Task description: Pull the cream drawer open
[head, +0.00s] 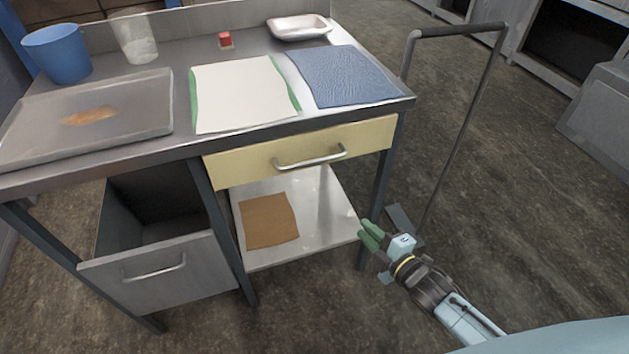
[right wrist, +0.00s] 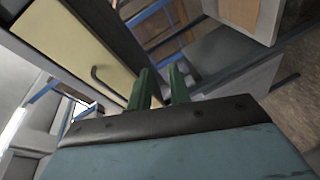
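The cream drawer (head: 240,168) sits under the right half of the metal table. Its front looks flush with the table frame, so it appears closed. Its curved metal handle (head: 312,160) runs across the middle of the front. My right gripper (head: 368,234), with green fingers, is below and to the right of the handle, apart from it. In the right wrist view the cream front (right wrist: 72,38) and the handle (right wrist: 108,82) lie left of the fingers (right wrist: 160,84). The fingers are apart with nothing between them. My left gripper is not in view.
A grey drawer (head: 165,272) at lower left stands open. A lower shelf (head: 315,215) bears a brown square (head: 269,220). The tabletop holds a tray (head: 130,125), a blue cup (head: 58,53), cloths and a white dish (head: 298,27).

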